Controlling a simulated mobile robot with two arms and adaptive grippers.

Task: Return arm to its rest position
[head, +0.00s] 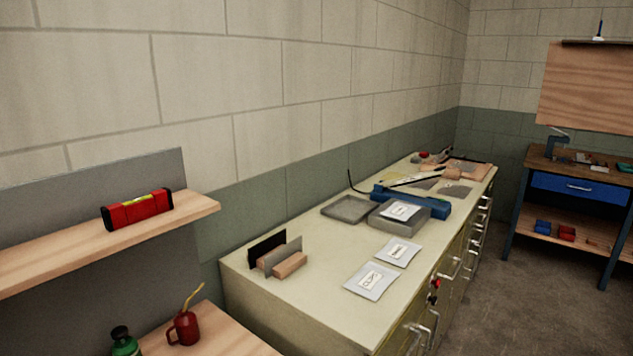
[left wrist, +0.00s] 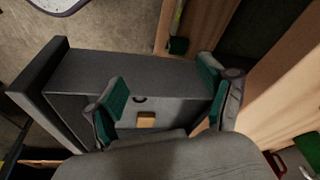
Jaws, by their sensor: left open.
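My left gripper (left wrist: 163,80) shows in the left wrist view with its two green-padded fingers spread wide. Nothing is between the fingers. Behind them is a dark grey box-like unit (left wrist: 150,72) with a small tan patch (left wrist: 146,119) on it. I cannot tell how far the fingers are from that unit. Neither arm and neither gripper shows in the head view. My right gripper is in neither view.
In the head view a wooden shelf (head: 60,252) holds a red level (head: 138,209). Below it stand a red oil can (head: 185,328) and a green bottle (head: 124,343). A long cream cabinet (head: 330,297) bears pouches and trays. Open floor (head: 535,300) lies right.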

